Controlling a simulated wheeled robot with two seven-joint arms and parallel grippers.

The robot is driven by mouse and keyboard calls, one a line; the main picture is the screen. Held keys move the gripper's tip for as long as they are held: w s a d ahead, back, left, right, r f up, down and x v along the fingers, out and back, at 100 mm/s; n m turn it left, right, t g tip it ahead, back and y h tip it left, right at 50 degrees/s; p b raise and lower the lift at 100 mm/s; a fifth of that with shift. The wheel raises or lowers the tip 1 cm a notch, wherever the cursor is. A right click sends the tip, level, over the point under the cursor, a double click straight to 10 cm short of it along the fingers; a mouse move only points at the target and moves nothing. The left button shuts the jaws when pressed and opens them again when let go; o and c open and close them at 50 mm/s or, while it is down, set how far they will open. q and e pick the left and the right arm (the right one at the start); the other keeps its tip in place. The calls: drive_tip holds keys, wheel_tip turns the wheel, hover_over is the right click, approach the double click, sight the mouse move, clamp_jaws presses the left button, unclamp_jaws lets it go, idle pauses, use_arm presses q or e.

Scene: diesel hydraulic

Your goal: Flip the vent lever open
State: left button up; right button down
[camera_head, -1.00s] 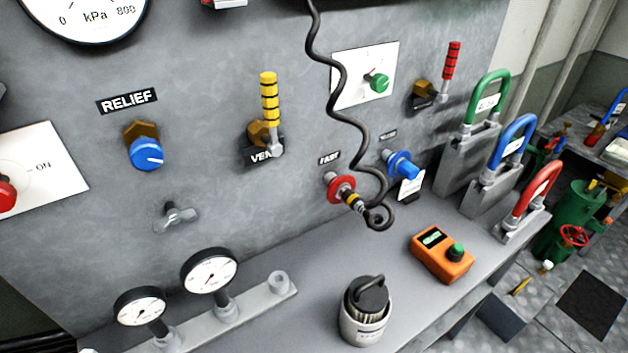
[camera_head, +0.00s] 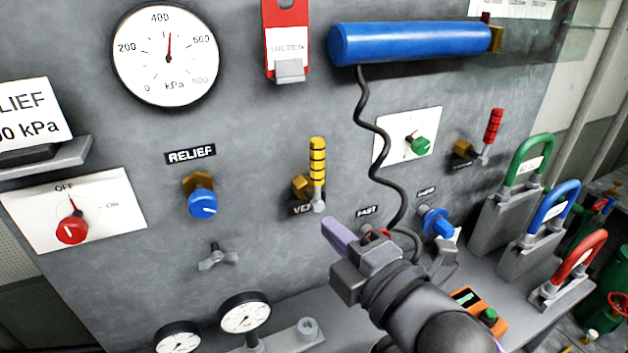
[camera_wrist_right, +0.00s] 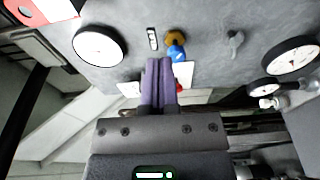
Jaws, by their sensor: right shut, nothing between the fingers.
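The vent lever (camera_head: 317,160) has a yellow handle with black bands and stands upright from a brass valve body on the grey panel. A label, partly hidden behind the lever's lower end, reads "VE". My right gripper (camera_head: 332,232) is in front of the panel, below and slightly right of the lever, apart from it in the picture. Its purple fingers (camera_wrist_right: 158,82) are together and empty in the right wrist view, where I cannot make out the vent lever. My left gripper is not in view.
A blue relief knob (camera_head: 202,203) and a wing handle (camera_head: 217,258) are on the panel to the left. A coiled black cable (camera_head: 372,130) hangs from a blue cylinder (camera_head: 410,43), close to my right gripper. Gauges (camera_head: 245,312) stand below.

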sight(318, 179)
drive_tip(key=shift+w+a+p, duration=0.15)
drive_tip(key=shift+w+a, duration=0.25)
drive_tip(key=shift+w, duration=1.5)
drive_tip(key=shift+w+a+p, duration=0.15)
drive_tip(key=shift+w+a, duration=0.2)
drive_tip(key=shift+w, duration=1.55)
drive_tip(key=shift+w+a+p, duration=0.15)
drive_tip(key=shift+w+a, duration=0.25)
drive_tip(key=shift+w, duration=1.5)
drive_tip(key=shift+d, duration=0.1)
drive_tip(key=shift+w+d+r+m, duration=0.1)
drive_tip(key=shift+d+m, duration=0.05)
drive_tip(key=shift+m, duration=0.25)
drive_tip(key=shift+d, duration=0.1)
